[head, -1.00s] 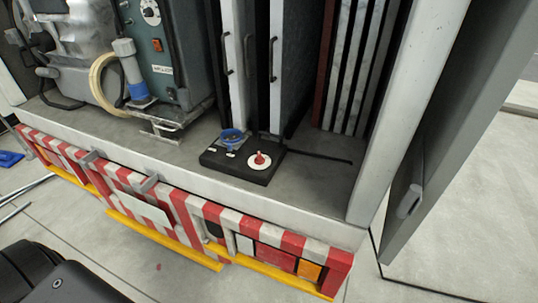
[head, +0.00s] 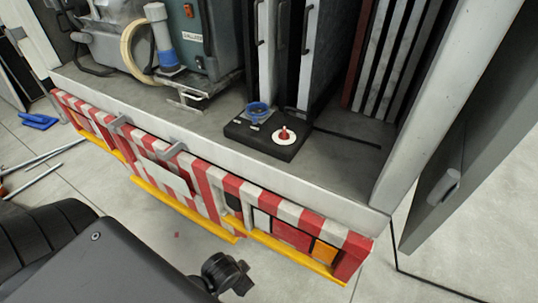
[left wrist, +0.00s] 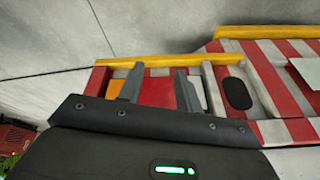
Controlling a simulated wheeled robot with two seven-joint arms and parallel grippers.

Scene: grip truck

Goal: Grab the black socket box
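The black socket box (head: 262,146) lies flat on the grey truck bed near its front edge. It has a blue socket (head: 257,110) on its back left and a red knob (head: 284,134) on a white disc on its right. A dark cable runs from it to the right. My left arm fills the lower left of the head view, well apart from the box. My left gripper (left wrist: 158,88) shows in the left wrist view with its two fingers apart and nothing between them, in front of the striped bumper. My right gripper is not in view.
The red-and-white bumper (head: 203,191) with a yellow strip (head: 184,209) runs below the bed edge. A grey machine (head: 202,45) stands left of the box, with upright panels (head: 318,50) behind it. A white post (head: 430,90) and open door (head: 470,150) bound the right.

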